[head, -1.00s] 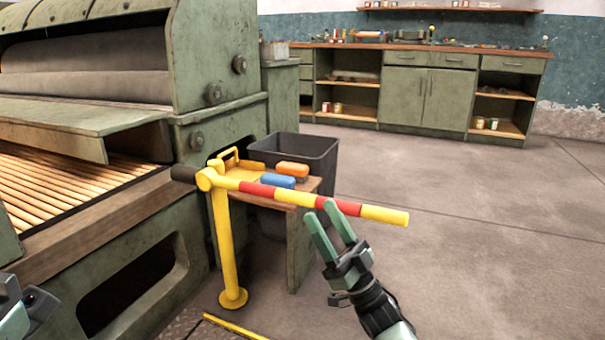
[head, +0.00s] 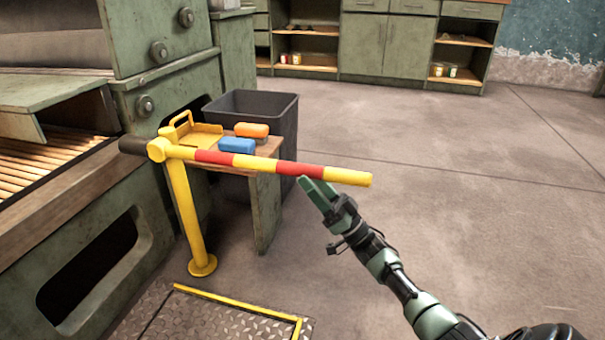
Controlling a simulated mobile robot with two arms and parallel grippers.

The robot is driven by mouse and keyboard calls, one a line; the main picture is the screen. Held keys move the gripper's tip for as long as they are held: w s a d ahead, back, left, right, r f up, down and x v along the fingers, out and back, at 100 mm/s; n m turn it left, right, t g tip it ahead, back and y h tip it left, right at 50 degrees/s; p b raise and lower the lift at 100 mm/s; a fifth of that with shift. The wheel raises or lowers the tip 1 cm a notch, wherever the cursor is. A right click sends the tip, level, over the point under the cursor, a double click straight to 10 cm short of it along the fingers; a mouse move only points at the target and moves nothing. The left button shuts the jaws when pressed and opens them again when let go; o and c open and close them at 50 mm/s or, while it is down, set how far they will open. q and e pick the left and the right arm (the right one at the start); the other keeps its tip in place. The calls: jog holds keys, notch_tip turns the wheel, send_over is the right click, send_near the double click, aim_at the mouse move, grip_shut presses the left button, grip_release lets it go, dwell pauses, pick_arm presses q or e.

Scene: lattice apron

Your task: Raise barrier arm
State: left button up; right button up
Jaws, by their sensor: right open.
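The barrier arm (head: 245,162) is a yellow bar with red bands and a dark end piece on the left. It lies near level, dipping slightly to the right, on a yellow post (head: 188,215) with a round foot. My right gripper (head: 317,189) is open, just below the bar near its right end, by the last red band and the yellow tip. Its fingers appear very close to the bar; I cannot tell whether they touch it. My left gripper is not in view.
A wooden-topped stand behind the bar carries a blue block (head: 237,146), an orange block (head: 251,130) and a yellow tray-like piece (head: 198,138). A dark bin (head: 285,125) stands behind. A green machine (head: 150,120) fills the left. The floor on the right is clear.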

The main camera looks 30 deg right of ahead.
aim_at(303, 171)
jog(key=shift+b+x, duration=0.35)
jog(key=shift+x, duration=1.25)
grip_shut()
